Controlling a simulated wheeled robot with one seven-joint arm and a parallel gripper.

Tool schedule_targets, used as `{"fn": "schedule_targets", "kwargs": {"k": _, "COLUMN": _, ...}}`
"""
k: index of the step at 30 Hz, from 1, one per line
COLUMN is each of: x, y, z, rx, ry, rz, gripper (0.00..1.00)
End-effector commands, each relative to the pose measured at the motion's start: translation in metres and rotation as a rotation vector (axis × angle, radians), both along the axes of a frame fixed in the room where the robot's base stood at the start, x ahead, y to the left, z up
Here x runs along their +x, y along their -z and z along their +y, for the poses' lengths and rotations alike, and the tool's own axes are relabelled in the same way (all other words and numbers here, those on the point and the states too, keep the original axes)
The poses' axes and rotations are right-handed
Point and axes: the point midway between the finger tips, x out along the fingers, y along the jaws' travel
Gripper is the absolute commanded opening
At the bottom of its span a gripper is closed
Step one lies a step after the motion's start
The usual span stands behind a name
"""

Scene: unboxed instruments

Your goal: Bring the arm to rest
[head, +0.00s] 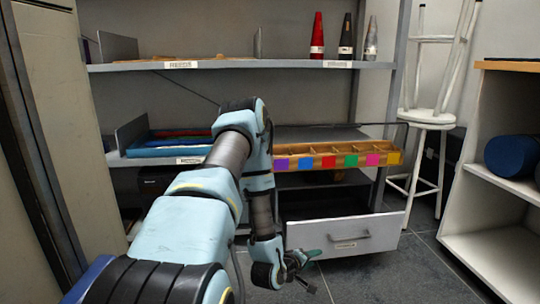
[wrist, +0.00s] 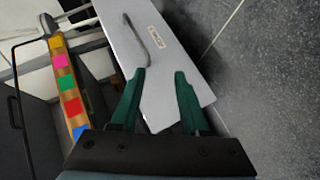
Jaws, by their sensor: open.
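My gripper (head: 308,270) is low in front of the shelf unit, near the open drawer's front. In the wrist view my gripper (wrist: 160,82) shows two green fingers spread apart with nothing between them. Beyond the fingers is the pale drawer front (wrist: 172,62) with its dark handle. The drawer front also shows in the head view (head: 375,232). My arm (head: 200,215) reaches forward from the bottom left, bends at the elbow and hangs down to the gripper. I cannot tell the exact gap between the fingers and the drawer.
A wooden compartment tray (head: 335,160) with coloured labels is on the middle shelf, above the drawer. A blue tray (head: 168,150) is left of it. Three cones stand on the top shelf. A white stool (head: 430,118) and a white cabinet (head: 495,250) are at right. Floor between is clear.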

Motion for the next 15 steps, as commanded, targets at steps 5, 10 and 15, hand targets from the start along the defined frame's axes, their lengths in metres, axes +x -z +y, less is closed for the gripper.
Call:
{"fn": "schedule_targets", "kwargs": {"k": 5, "x": 0.020, "y": -0.040, "z": 0.031, "rx": 0.284, "ry": 0.084, "rz": -0.006, "gripper": 0.46}}
{"fn": "schedule_targets", "kwargs": {"k": 10, "x": 0.020, "y": -0.080, "z": 0.073, "rx": 0.545, "ry": 0.159, "rz": 0.035, "gripper": 0.46}}
{"fn": "schedule_targets", "kwargs": {"k": 15, "x": 0.002, "y": -0.127, "z": 0.116, "rx": 0.756, "ry": 0.231, "rz": 0.110, "gripper": 0.46}}
